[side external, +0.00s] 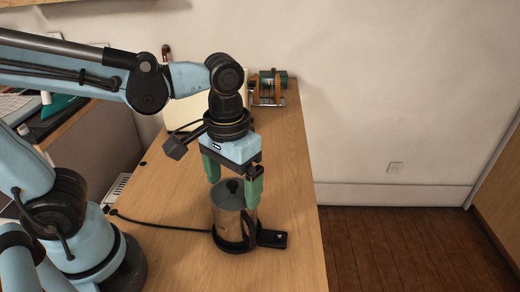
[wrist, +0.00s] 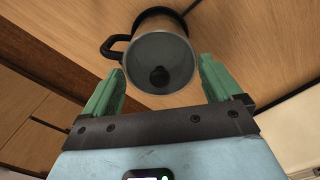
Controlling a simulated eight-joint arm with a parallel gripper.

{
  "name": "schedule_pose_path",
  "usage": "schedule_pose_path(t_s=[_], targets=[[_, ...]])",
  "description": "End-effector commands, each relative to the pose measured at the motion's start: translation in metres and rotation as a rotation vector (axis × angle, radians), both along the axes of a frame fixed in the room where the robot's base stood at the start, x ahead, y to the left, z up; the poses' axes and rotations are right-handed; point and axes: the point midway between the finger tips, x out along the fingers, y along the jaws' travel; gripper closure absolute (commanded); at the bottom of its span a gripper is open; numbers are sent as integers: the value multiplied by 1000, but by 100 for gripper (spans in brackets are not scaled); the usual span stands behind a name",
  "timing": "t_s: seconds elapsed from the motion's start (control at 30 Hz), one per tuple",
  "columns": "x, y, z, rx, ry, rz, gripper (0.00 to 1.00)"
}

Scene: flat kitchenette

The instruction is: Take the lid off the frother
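The frother (side external: 232,219) is a metal jug with a black handle, standing upright on a black base (side external: 273,239) on the wooden counter. Its lid (side external: 231,193) is on top and has a dark round knob, which also shows in the wrist view (wrist: 159,76). My gripper (side external: 233,192) points down over the frother, with its green fingers spread to either side of the lid knob. In the wrist view my gripper (wrist: 163,82) is open, with nothing between its fingertips touching them. The frother's handle (wrist: 112,47) shows at the upper left there.
A green and metal device (side external: 268,88) stands at the back of the counter by the wall. A pale board or box (side external: 183,113) is behind my arm. A black cord (side external: 155,221) runs left from the base. The counter's right edge drops to a dark wood floor (side external: 400,235).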

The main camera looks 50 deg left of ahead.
Motion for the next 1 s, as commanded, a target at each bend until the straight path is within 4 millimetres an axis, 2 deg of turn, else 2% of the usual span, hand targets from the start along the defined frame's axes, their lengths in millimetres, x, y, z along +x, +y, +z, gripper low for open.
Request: schedule_pose_path(t_s=[0.03, 0.1, 0.17, 0.2, 0.57, 0.77, 0.93, 1.0], targets=[[0, 0, 0, 0, 0, 0, 24], [0, 0, 0, 0, 0, 0, 35], [0, 0, 0, 0, 0, 0, 37], [0, 0, 0, 0, 0, 0, 42], [0, 0, 5, 0, 0, 0, 42], [0, 0, 20, 1, 1, 0, 42], [0, 0, 42, 2, 2, 1, 42], [-13, -11, 50, 2, 2, -8, 42]])
